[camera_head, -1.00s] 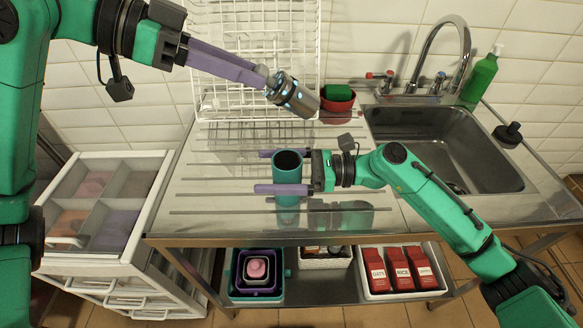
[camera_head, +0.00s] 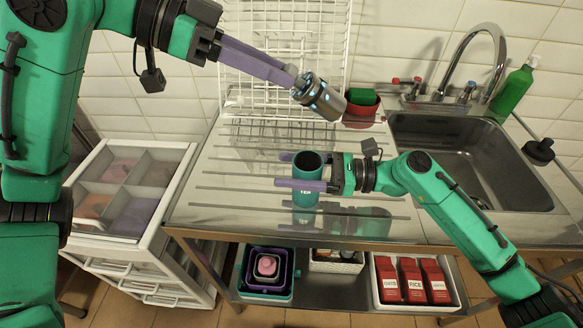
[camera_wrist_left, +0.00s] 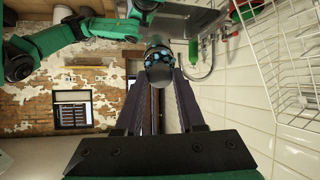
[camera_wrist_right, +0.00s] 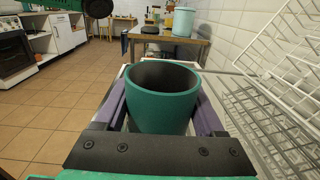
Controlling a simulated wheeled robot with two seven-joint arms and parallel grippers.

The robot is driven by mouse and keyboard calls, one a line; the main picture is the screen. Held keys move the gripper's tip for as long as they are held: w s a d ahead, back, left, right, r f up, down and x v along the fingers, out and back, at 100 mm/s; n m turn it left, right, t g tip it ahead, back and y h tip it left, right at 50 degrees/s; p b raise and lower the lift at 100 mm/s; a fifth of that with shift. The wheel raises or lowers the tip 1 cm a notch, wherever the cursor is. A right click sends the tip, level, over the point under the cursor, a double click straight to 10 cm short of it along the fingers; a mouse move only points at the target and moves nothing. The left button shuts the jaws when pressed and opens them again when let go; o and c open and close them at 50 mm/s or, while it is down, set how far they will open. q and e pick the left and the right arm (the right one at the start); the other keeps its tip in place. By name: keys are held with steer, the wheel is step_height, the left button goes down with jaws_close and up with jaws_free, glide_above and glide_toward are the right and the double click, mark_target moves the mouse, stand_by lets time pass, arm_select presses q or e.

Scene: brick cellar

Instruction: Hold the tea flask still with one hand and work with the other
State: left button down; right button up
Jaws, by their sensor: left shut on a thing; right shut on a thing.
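The tea flask (camera_head: 306,192), a teal cylinder lettered TEA, stands upright on the steel drainboard. Its top is open, and its dark inside shows in the right wrist view (camera_wrist_right: 162,108). My right gripper (camera_head: 287,170) is shut on the flask from the right, one finger on each side. My left gripper (camera_head: 294,78) is shut on a silver cylinder with a dark band and pale blue spots (camera_head: 320,98). It holds this cylinder tilted in the air, above and behind the flask, apart from it. The cylinder also shows in the left wrist view (camera_wrist_left: 158,66).
A white wire rack (camera_head: 285,45) stands behind. A dark red pot with a green sponge (camera_head: 362,106), a sink (camera_head: 465,150) with tap and a green bottle (camera_head: 513,90) are to the right. A drawer unit (camera_head: 130,190) is left. The drainboard left of the flask is clear.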

mark_target(311, 77)
arm_select(q)
steer(key=shift+d, duration=0.1)
stand_by(0.5)
steer(key=d+y, duration=0.1)
steer(key=d+m+g+y, duration=0.1)
steer(key=d+y, duration=0.3)
steer(key=shift+w+d+f+m+g, duration=0.1)
steer(key=shift+w+m+g, duration=0.2)
steer(key=shift+w+m, duration=0.1)
steer(key=y, duration=0.2)
steer(key=shift+d+y, duration=0.3)
steer(key=shift+d, duration=0.05)
steer(key=shift+r+y, duration=0.4)
steer(key=shift+y, duration=0.3)
steer(key=shift+s+a+r+n+y, duration=0.15)
steer(key=shift+a+r+n+y, duration=0.15)
steer(key=shift+r+n+y, duration=0.15)
steer(key=shift+a+f, duration=0.15)
steer(key=shift+a, duration=0.05)
